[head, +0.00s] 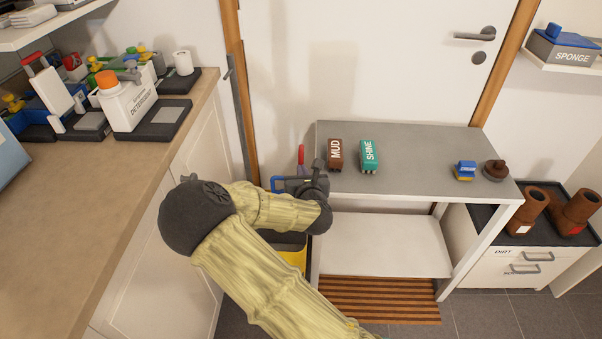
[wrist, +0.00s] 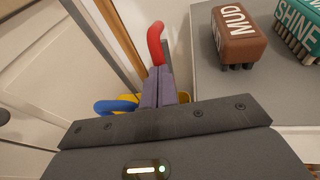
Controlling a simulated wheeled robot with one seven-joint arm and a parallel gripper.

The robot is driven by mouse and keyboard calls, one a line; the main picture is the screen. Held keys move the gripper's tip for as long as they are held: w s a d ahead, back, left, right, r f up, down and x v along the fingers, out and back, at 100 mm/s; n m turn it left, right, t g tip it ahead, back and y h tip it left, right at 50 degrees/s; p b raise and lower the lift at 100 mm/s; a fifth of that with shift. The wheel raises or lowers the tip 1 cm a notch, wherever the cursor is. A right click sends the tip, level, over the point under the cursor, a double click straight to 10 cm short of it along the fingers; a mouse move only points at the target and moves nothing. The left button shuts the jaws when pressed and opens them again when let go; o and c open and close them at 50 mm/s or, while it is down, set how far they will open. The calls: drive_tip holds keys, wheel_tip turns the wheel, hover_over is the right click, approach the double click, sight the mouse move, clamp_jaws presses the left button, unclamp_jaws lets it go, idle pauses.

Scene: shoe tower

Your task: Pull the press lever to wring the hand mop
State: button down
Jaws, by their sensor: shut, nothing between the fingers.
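The press lever's red grip (head: 301,154) stands up beside the left edge of the grey table in the head view. In the wrist view the red grip (wrist: 155,42) shows just beyond my fingertips. My gripper (head: 318,167) is beside the lever, to its right in the head view. In the wrist view my gripper (wrist: 160,70) has its fingers together with nothing between them; I cannot tell whether they touch the lever. A yellow bucket (head: 293,259) is below, mostly hidden by my arm. A blue handle (wrist: 115,106) shows left of my fingers. I cannot make out the hand mop.
The grey table (head: 430,160) carries a brown MUD brush (head: 335,154), a teal SHINE brush (head: 369,154), a blue item (head: 465,169) and a brown item (head: 495,170). A wooden counter (head: 90,195) stands at left. A slatted mat (head: 380,301) lies below the table.

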drive_tip(key=shift+s, duration=0.1)
drive_tip(key=shift+r, duration=0.1)
drive_tip(key=w+g+p, duration=0.1)
drive_tip(key=w+p, duration=0.2)
drive_tip(key=w+g+p, duration=0.1)
drive_tip(key=w+p, duration=0.2)
drive_tip(key=shift+g+p, duration=0.3)
drive_tip(key=shift+p, duration=0.05)
drive_tip(key=shift+w+d+m, duration=0.1)
drive_tip(key=shift+d+m, duration=0.1)
drive_tip(key=shift+m, duration=0.1)
